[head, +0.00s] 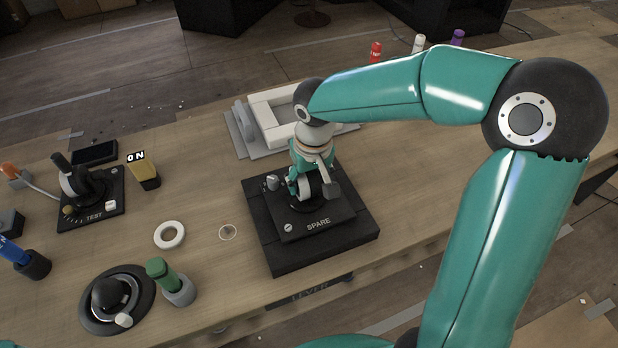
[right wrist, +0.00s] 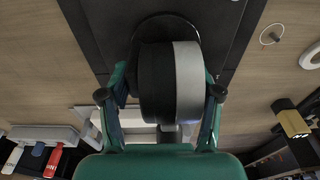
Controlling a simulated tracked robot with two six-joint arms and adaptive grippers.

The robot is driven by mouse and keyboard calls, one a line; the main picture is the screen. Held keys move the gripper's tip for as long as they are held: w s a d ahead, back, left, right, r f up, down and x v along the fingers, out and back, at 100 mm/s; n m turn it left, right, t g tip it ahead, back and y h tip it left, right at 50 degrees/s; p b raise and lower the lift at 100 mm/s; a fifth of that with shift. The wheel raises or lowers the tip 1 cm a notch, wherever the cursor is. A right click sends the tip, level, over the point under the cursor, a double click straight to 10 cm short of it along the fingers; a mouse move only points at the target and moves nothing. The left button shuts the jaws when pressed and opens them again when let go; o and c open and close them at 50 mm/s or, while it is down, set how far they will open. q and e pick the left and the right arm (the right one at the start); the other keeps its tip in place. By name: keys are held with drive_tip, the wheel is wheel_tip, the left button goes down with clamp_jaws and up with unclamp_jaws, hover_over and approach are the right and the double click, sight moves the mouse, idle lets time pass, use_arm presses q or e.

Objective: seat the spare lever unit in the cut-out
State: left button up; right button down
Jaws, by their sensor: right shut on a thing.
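The spare lever unit (head: 318,215), a black plate marked SPARE with a rounded hub and lever, is over a larger black square base (head: 335,252) near the table's front edge. My right gripper (head: 312,178) comes down on it from above and is shut on its hub. In the right wrist view a black and pale grey drum (right wrist: 165,85) of the unit lies between the two fingers. The unit's plate looks roughly level. I cannot tell whether it rests in a cut-out; no open cut-out shows. My left gripper is not in view.
A TEST lever unit (head: 95,210), a yellow ON block (head: 143,168), a white ring (head: 158,242), a green handle (head: 162,272) and a round black control (head: 115,300) stand to the left. A pale tray (head: 245,142) lies behind. The table right of the base is clear.

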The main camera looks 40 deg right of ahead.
drive_tip(key=shift+f+b, duration=0.55)
drive_tip(key=shift+f, duration=0.05)
drive_tip(key=shift+c, duration=0.7)
unclamp_jaws()
drive_tip(key=shift+s+f, duration=0.1)
drive_tip(key=shift+r, duration=0.2)
drive_tip(key=shift+r, duration=0.25)
drive_tip(key=r, duration=0.3)
drive_tip(key=s+r, duration=0.1)
drive_tip(key=r, duration=0.7)
drive_tip(key=shift+s+a, duration=0.15)
